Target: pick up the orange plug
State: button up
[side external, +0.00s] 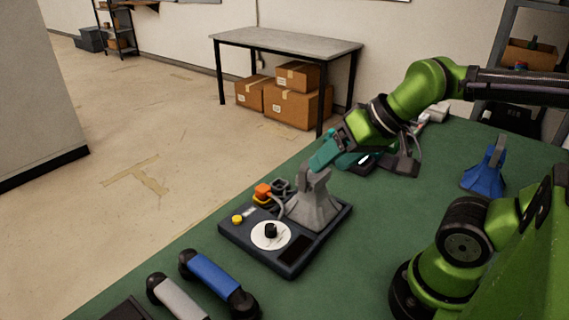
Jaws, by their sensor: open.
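The orange plug (263,191) sits at the far left part of a dark paging phone base (283,258), just behind the yellow button. It is small here, and whether it is seated in a socket cannot be told. My gripper (322,158) has teal fingers and is above and to the right of the plug, close to the top of a grey cradle (314,203) on the base. It is open. Whether it touches the cradle cannot be told. The cradle and a grey cable stand just right of the plug.
The base also carries a white dial (271,235) and a yellow button (237,219). A blue handset (212,277) and a grey handset (177,298) lie at the front left of the green table (420,160). A blue cradle (486,174) stands at the right.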

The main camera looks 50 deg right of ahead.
jog(key=m+g+h, duration=0.2)
jog(key=m+g, duration=0.5)
jog(key=m, duration=2.5)
send_over(261, 187)
notch_tip(261, 187, down, 6)
jog(key=f, duration=1)
jog(key=shift+s+d+f, duration=0.15)
jog(key=shift+d+f, duration=0.05)
jog(key=shift+f, duration=0.2)
jog(key=shift+a+f, duration=0.15)
jog(key=shift+f, duration=2.45)
jog(key=c, duration=1.1)
